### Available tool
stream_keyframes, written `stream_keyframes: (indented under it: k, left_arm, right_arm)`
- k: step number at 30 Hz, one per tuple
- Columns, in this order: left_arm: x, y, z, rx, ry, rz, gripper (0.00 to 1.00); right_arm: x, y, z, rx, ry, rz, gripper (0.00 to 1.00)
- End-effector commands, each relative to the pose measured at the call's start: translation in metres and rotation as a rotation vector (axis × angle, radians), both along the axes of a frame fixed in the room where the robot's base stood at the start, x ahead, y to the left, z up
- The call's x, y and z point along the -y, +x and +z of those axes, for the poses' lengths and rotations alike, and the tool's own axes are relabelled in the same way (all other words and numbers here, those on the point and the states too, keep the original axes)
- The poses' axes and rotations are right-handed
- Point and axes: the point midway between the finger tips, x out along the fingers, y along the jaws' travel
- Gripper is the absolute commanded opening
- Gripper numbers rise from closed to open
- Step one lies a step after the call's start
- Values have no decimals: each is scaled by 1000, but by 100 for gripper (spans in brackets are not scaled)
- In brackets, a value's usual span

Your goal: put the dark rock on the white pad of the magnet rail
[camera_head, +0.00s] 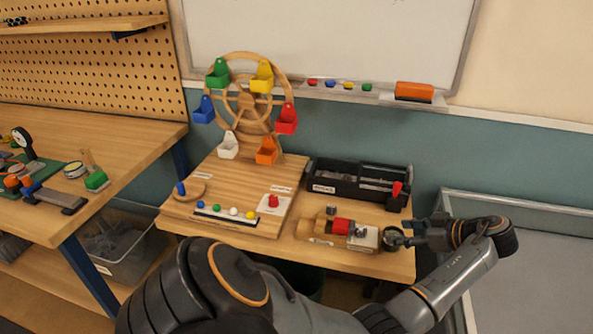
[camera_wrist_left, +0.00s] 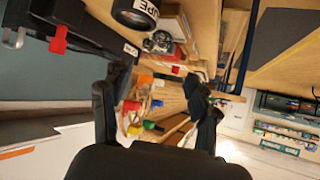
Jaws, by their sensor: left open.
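The magnet rail (camera_head: 319,229) is a wooden block with a red part, near the front right of the wooden table. Its white pad (camera_head: 369,245) is at the right end. The dark rock (camera_head: 361,233) appears to rest on this pad; it also shows as a grey lump in the left wrist view (camera_wrist_left: 158,42), near the red part (camera_wrist_left: 178,55). My left gripper (camera_head: 409,233) is open, right of the rail and apart from the rock. Its two fingers frame the left wrist view (camera_wrist_left: 152,95) with nothing held between them. My right gripper is not in view.
A black tape roll (camera_wrist_left: 135,12) stands between my left gripper and the pad, at the table's right edge (camera_head: 393,238). A black tray (camera_head: 345,186) with a red item lies behind the rail. A wooden wheel (camera_head: 243,104) with coloured buckets stands left. A grey bin (camera_head: 535,225) is right.

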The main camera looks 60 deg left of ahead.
Motion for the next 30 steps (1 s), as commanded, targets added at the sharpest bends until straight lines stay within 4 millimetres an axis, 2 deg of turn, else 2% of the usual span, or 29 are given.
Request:
stream_keyframes:
  k: [5,10,15,20,22,25,30]
  left_arm:
    - [-2,8,-10,14,-25,-122,60]
    - [5,33,-19,59,-50,-465,60]
    - [29,53,-14,108,-25,-778,60]
    - [59,62,-7,140,25,-1037,60]
    - [74,64,-11,142,42,-1140,60]
    - [96,63,-33,113,48,-1281,60]
    - [121,56,-90,25,13,-1431,60]
  right_arm:
    - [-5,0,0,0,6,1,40]
    - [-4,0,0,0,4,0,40]
    - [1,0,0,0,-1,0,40]
    - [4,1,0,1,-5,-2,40]
    - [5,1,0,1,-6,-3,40]
    - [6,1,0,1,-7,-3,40]
    - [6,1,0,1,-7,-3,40]
